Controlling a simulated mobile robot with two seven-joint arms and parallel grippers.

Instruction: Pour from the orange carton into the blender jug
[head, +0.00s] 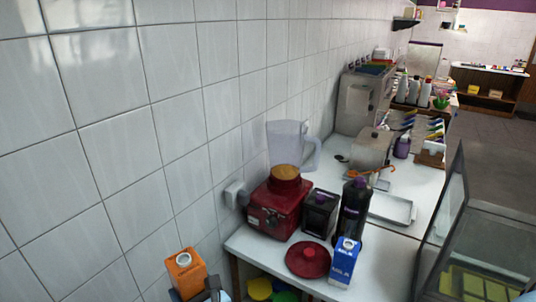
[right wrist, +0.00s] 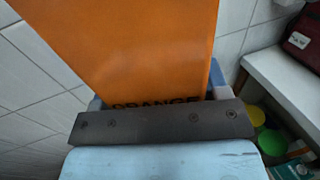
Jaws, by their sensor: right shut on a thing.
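The orange carton (head: 184,268) is at the bottom left of the head view, upright or nearly so, its white cap up. It fills the upper middle of the right wrist view (right wrist: 150,50), with "ORANGE" printed low on it. My right gripper (head: 203,292) is shut on the carton, off the table's near left end. The clear blender jug (head: 287,140) stands on its red base (head: 276,208) against the wall, up and right of the carton. Orange-brown matter shows at the jug's bottom, and its top looks open. My left gripper is not in view.
On the white table (head: 262,248) are a round red lid (head: 308,260), a blue carton (head: 344,264), a dark bottle (head: 353,210) and a black box (head: 319,214). A glass case (head: 470,240) stands at right. The tiled wall is close on the left.

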